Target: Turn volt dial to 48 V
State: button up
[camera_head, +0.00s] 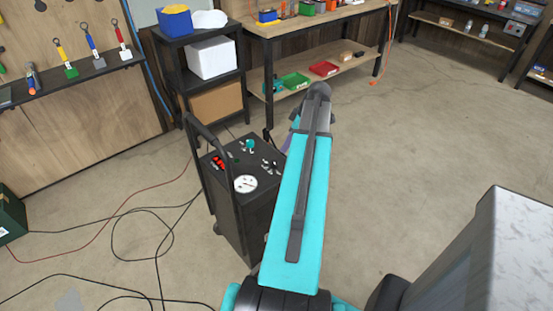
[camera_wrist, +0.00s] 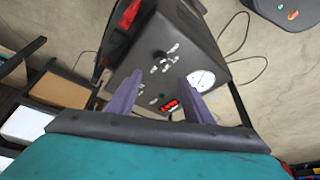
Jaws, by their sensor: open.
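The dark cart (camera_head: 240,215) has a control panel on top.
The cart's black handle (camera_head: 205,140) rises at its left side. Black cables (camera_head: 160,240) lie on the floor to the left. A shelf rack (camera_head: 212,85) and a workbench (camera_head: 300,28) stand behind. The floor at the right back is clear.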

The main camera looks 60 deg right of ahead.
aim_at(275, 162)
jog(key=shift+p+x, duration=1.5)
jog(key=shift+x, duration=5.05)
jog(key=shift+a, duration=0.1)
